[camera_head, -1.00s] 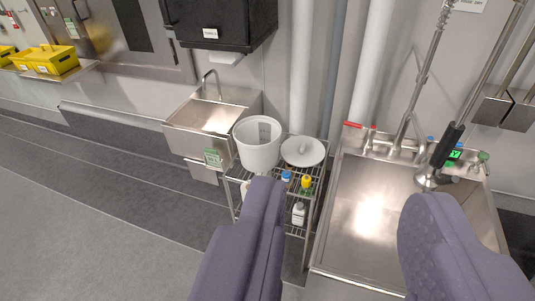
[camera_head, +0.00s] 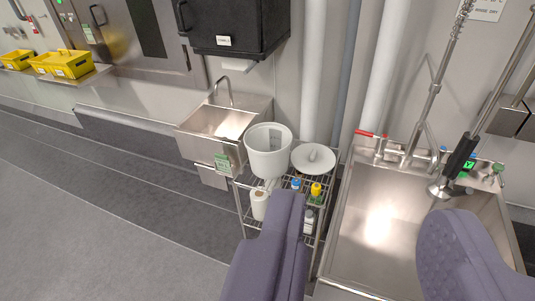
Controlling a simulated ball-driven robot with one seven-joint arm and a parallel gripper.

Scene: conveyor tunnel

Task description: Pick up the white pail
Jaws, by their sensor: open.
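The white pail (camera_head: 268,158) stands upright on the top shelf of a wire rack, at its left end. Its open top faces up and it looks empty, with a pale patch on the inner wall. A round white lid (camera_head: 313,158) with a knob lies beside it on the right. My gripper (camera_head: 360,235) is open and empty, its two purple fingers in the lower part of the view. The pail is apart from the fingers, beyond and up-left of the left finger.
The wire rack (camera_head: 241,205) holds bottles and a paper roll (camera_head: 259,204) below. A small steel sink (camera_head: 205,132) adjoins on the left, a large steel sink (camera_head: 350,230) on the right. A black box (camera_head: 228,28) hangs above. Grey floor (camera_head: 90,220) is free at left.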

